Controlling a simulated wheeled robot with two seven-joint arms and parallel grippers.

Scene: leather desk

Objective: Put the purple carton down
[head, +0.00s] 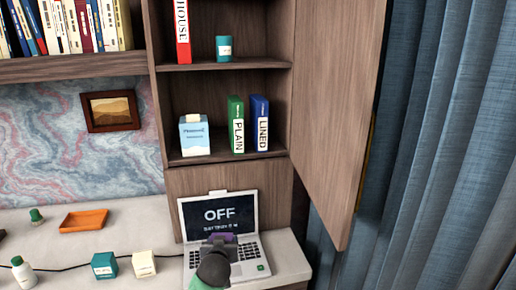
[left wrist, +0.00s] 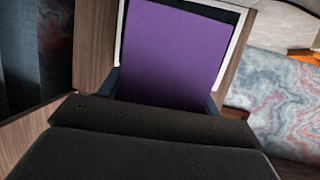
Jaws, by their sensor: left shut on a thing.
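The purple carton (left wrist: 182,55) fills the middle of the left wrist view, with a dark finger at each side. It also shows in the head view (head: 226,237) as a small purple patch, mostly hidden behind my gripper. My left gripper (head: 221,242) is shut on the carton, in front of the open laptop (head: 190,263). I cannot tell whether the carton touches the laptop. My right gripper is in neither view.
A teal box (head: 104,266), a cream box (head: 144,264) and a white bottle (head: 22,272) stand left of the laptop, near a black cable. An orange tray (head: 84,220) lies farther back. The shelf holds a blue carton (head: 194,135) and two binders. An open cabinet door (head: 335,110) hangs at right.

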